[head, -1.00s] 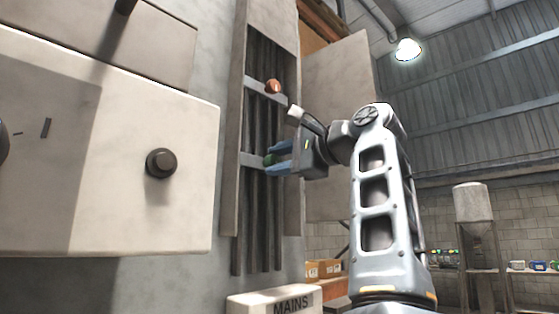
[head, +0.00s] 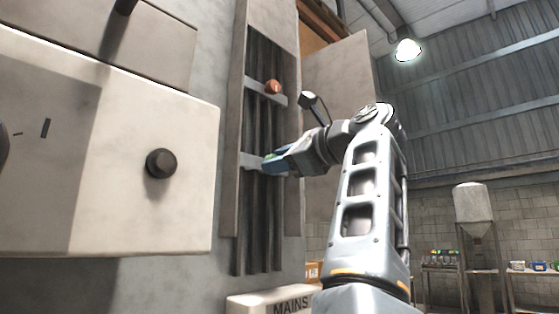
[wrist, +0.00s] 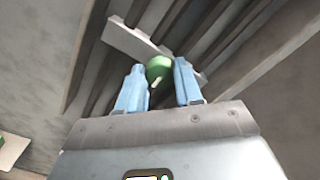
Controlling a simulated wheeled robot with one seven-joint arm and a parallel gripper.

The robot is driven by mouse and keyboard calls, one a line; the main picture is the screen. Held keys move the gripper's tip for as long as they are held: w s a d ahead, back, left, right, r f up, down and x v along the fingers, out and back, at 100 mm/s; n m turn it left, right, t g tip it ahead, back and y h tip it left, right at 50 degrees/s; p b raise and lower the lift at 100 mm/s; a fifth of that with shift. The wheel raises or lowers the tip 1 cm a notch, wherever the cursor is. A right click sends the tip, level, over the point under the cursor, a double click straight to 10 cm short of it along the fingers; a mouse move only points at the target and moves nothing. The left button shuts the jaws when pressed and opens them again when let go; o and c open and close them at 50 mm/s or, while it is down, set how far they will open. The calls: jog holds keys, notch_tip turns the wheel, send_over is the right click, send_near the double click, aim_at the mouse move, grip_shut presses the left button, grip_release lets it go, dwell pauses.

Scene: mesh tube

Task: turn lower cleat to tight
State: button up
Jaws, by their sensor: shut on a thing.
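The lower cleat is a green knob on the lower crossbar (head: 247,160) of a recessed wall channel with dark vertical cables. In the head view it is mostly hidden by my gripper (head: 274,163). In the wrist view the green lower cleat (wrist: 159,69) sits between the two blue fingers of my gripper (wrist: 158,84), which are shut on it. A small pale mark shows on the green knob. The wrist is rolled, so the crossbar runs slantwise in the wrist view.
A pale box with a dark round knob (head: 161,163) juts out at the left. A MAINS box (head: 270,302) is below the channel. An open panel (head: 338,110) stands right of the channel. A tank (head: 473,203) and shelves are far right.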

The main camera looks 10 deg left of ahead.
jog(key=shift+d+f, duration=0.1)
jog(key=shift+f, duration=0.05)
jog(key=o, duration=1)
jog(key=shift+o, duration=0.2)
jog(key=b+v, duration=0.2)
jog(key=v, duration=0.5)
jog(key=shift+s+d+b, duration=0.25)
jog(key=shift+d+b, duration=0.05)
jog(key=shift+b, duration=0.1)
